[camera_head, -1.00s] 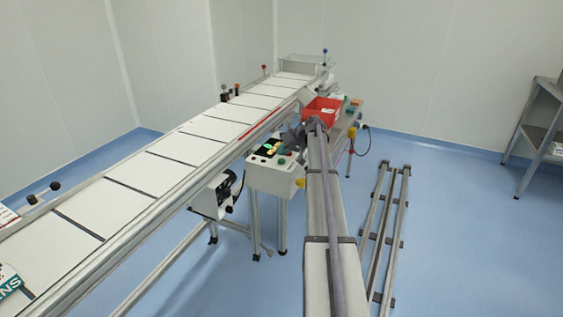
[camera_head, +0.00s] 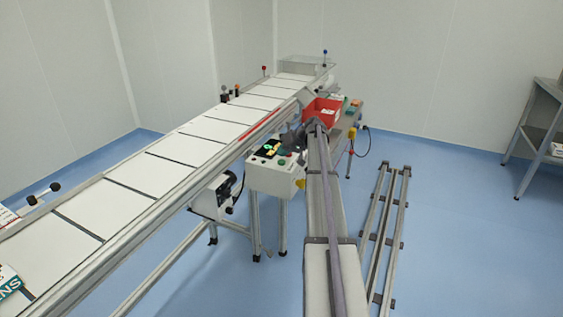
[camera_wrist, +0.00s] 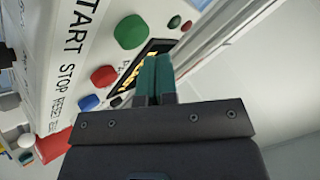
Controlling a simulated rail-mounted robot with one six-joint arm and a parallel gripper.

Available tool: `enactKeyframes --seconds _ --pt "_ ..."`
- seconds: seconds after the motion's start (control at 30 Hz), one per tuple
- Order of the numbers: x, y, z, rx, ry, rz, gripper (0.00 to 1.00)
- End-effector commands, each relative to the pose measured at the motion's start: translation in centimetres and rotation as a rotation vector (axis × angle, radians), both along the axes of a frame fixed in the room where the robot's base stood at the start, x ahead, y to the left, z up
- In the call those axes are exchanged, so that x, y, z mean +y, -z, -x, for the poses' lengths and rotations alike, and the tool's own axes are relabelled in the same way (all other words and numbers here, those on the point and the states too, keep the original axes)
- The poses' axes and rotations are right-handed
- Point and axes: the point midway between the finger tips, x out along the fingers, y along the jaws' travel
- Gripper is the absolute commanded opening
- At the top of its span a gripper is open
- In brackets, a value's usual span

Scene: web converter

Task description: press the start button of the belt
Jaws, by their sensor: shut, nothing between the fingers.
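The green start button (camera_wrist: 130,32) shows in the wrist view beside the printed word START on the white control panel (camera_wrist: 82,45). A red button (camera_wrist: 103,75) sits beside STOP and a blue button (camera_wrist: 88,102) beside RESET. My gripper (camera_wrist: 155,62) is shut and empty, its green fingertips pointing up in the picture. In this view they overlap the dark display (camera_wrist: 138,66) and lie below and right of the green button, apart from it. In the head view the control box (camera_head: 272,180) stands beside the belt, and my arm reaches over its far right side.
The long white belt (camera_head: 185,148) runs along the left of the box. A red bin (camera_head: 322,108) stands behind my arm's end. Floor rails (camera_head: 385,235) lie to the right. A metal profile (camera_wrist: 220,40) borders the panel in the wrist view.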

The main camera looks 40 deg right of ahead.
Motion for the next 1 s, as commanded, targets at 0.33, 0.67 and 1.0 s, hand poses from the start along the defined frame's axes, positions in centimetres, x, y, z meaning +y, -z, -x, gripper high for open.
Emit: enactKeyframes --seconds 0.33,0.67,1.0 --pt "0.0 0.0 0.0 0.0 0.0 0.0 0.0" --pt "0.01 0.43 0.0 0.0 0.0 0.0 0.0" --pt "0.0 0.85 0.0 0.0 0.0 0.0 0.0"
